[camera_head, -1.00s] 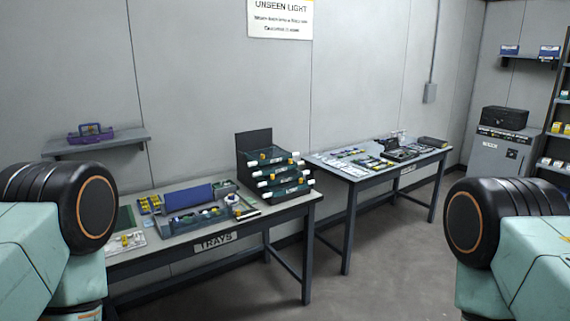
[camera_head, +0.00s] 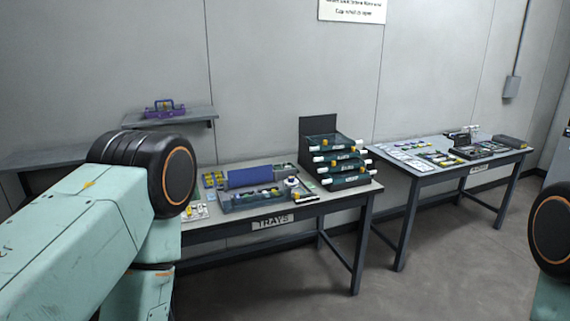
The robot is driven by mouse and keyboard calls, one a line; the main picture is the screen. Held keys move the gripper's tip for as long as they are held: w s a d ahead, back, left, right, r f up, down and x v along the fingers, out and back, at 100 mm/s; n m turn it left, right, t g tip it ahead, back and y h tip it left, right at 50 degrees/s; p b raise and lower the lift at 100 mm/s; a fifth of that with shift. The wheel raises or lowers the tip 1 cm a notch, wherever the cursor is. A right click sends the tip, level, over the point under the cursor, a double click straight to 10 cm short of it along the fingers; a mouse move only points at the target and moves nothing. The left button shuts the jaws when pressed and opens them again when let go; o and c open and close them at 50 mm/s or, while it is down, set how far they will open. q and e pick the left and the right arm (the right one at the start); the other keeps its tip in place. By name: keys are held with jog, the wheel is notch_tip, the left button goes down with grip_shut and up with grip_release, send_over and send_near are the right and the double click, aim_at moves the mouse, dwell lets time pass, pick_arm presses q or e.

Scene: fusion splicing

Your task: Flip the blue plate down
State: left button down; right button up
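The blue plate (camera_head: 254,176) stands raised at the back of an open grey tray (camera_head: 232,208) on the table labelled TRAYS. Its broad blue face is turned toward me. Small white and dark parts show in the tray in front of it. My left arm is large at the left of the picture and my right arm shows at the right edge. Neither gripper is in view, and both arms are well short of the plate.
A stack of dark green trays (camera_head: 341,165) stands right of the blue plate. A second table (camera_head: 425,166) with cards and equipment is further right. A purple toolbox (camera_head: 165,109) sits on a wall shelf. The floor (camera_head: 440,270) in front is clear.

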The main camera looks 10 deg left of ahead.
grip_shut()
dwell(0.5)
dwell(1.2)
